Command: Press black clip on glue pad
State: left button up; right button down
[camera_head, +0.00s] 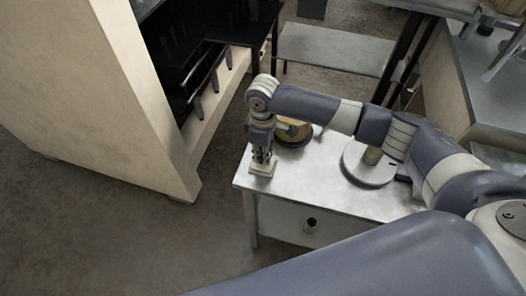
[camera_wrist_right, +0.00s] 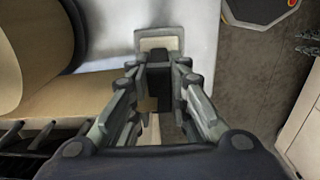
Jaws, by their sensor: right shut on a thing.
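My right gripper (camera_head: 262,158) points down at the left front corner of the small metal table (camera_head: 315,190). In the wrist view my right gripper (camera_wrist_right: 165,90) is shut on the black clip (camera_wrist_right: 158,72), a dark block between the fingertips. The pale cream glue pad (camera_wrist_right: 158,41) lies just beyond the clip at the table edge. In the head view the pad (camera_head: 262,169) shows right under the fingertips. I cannot tell whether the clip touches the pad. My left gripper is not in view.
A brown kraft roll (camera_wrist_right: 35,50) lies close beside my right gripper; in the head view it (camera_head: 294,133) sits behind the wrist. A round grey disc with a post (camera_head: 368,166) stands further right. A large beige cabinet (camera_head: 105,90) stands left, with floor between.

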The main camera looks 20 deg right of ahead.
jog(key=shift+f, duration=0.45)
dwell(0.4)
jog(key=shift+s+f+p, duration=0.15)
jog(key=shift+p, duration=0.15)
dwell(1.9)
notch_tip(320, 180, up, 5)
jog(key=p, duration=0.5)
jog(key=shift+p, duration=0.3)
jog(key=shift+r+p, duration=0.6)
jog(key=shift+r, duration=0.5)
